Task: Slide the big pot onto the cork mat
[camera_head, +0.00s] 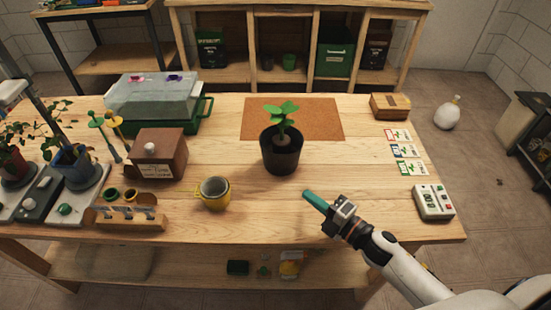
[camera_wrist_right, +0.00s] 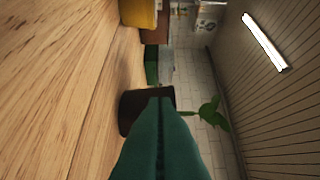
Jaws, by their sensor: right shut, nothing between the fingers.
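The big pot (camera_head: 281,157) is black and holds a green-leaved plant. It stands upright on the wooden table, just in front of the cork mat (camera_head: 313,118), and hides a little of the mat's front edge. It also shows in the right wrist view (camera_wrist_right: 132,106), partly hidden behind my fingers. My right gripper (camera_head: 308,195) is in front of the pot and to its right, apart from it. Its green fingers are shut and empty, and they also fill the lower middle of the right wrist view (camera_wrist_right: 160,140). My left gripper is not in view.
A yellow mug (camera_head: 214,194) stands left of the pot's front. A brown box (camera_head: 159,155) and a green propagator (camera_head: 150,105) stand further left. Seed packets (camera_head: 403,151), a wooden box (camera_head: 390,106) and a grey device (camera_head: 433,202) lie at the right. The table around the pot is clear.

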